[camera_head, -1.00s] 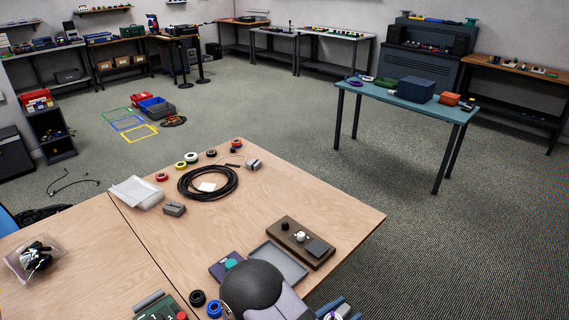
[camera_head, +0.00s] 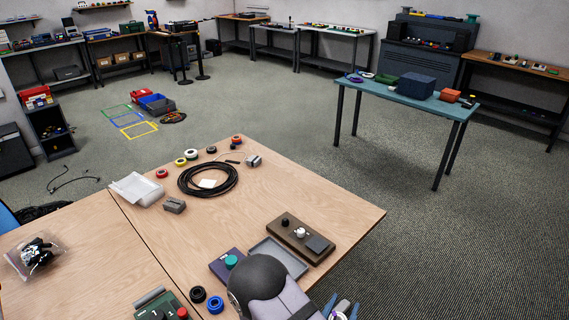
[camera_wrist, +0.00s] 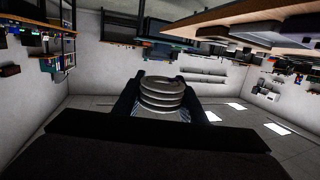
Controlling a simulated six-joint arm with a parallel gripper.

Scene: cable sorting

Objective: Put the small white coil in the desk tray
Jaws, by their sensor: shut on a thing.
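My gripper (camera_head: 341,309) is at the bottom edge of the head view, beyond the front right side of the desk. Its blue fingers are partly cut off by the frame. A small white coil (camera_wrist: 162,94) is between the fingers in the wrist view, with its stacked rings showing, and my gripper is shut on it. In the head view only a bit of white shows between the fingers. The grey desk tray (camera_head: 284,255) lies on the desk, left of and farther back than my gripper. Its visible floor looks empty; my arm hides its near left part.
A brown board with knobs (camera_head: 301,238) sits right behind the tray. A purple box with a teal button (camera_head: 227,264) is left of it. Black (camera_head: 197,294) and blue (camera_head: 215,305) rolls are near my arm. A black cable coil (camera_head: 208,180) lies farther back. The desk's right part is clear.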

